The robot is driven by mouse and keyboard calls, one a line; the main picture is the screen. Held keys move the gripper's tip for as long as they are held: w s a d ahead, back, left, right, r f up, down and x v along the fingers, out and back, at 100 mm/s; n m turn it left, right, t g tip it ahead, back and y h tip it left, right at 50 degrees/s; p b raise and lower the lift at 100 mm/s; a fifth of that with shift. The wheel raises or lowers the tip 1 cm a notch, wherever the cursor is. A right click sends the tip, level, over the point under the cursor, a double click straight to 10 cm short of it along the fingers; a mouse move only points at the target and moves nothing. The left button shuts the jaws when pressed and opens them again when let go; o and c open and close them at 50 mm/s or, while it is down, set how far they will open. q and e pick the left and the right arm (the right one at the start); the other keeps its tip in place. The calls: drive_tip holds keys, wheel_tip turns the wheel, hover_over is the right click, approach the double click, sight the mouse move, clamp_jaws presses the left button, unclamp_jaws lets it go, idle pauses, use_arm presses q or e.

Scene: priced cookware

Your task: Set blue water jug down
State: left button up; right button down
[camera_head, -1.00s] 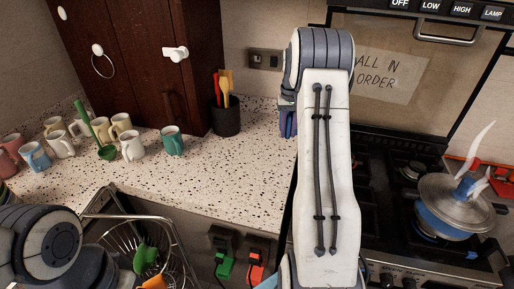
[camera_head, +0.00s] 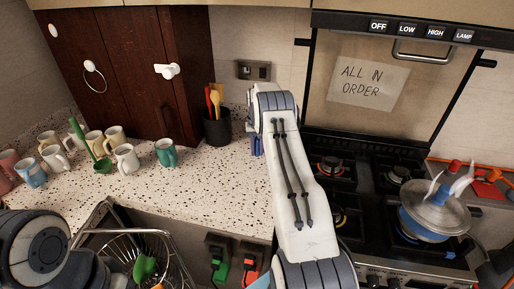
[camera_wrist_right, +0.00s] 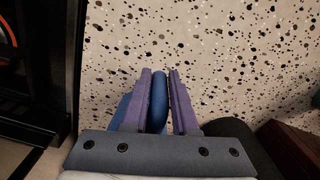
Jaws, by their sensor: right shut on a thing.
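My right gripper (camera_wrist_right: 160,102) is shut on the blue water jug (camera_wrist_right: 159,84), with a narrow blue part, likely its handle, between the two purple fingers in the right wrist view. More blue shows beside and behind the left finger. The speckled countertop (camera_wrist_right: 220,60) lies beneath; I cannot tell whether the jug touches it. In the head view my right arm hides most of the jug and gripper; only a bluish sliver of the gripper (camera_head: 256,144) shows at the arm's left edge, over the counter's right end. My left arm is at lower left, its gripper out of view.
Several mugs, including a teal mug (camera_head: 165,152), stand at the counter's left. A dark utensil holder (camera_head: 217,128) stands at the back. The stove (camera_head: 350,165) is right of the counter, with a lidded pot (camera_head: 432,215). Clear counter lies between the mugs and my right arm.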

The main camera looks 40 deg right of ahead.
drive_tip(key=shift+f, duration=0.3)
drive_tip(key=c, duration=0.7)
unclamp_jaws()
drive_tip(key=shift+r, duration=0.2)
drive_tip(key=shift+r+b, duration=0.2)
drive_tip(key=shift+b, duration=0.15)
wheel_tip(320, 180, up, 11)
drive_tip(key=b, duration=0.3)
drive_tip(key=shift+f, duration=0.15)
drive_tip(key=shift+r, duration=0.45)
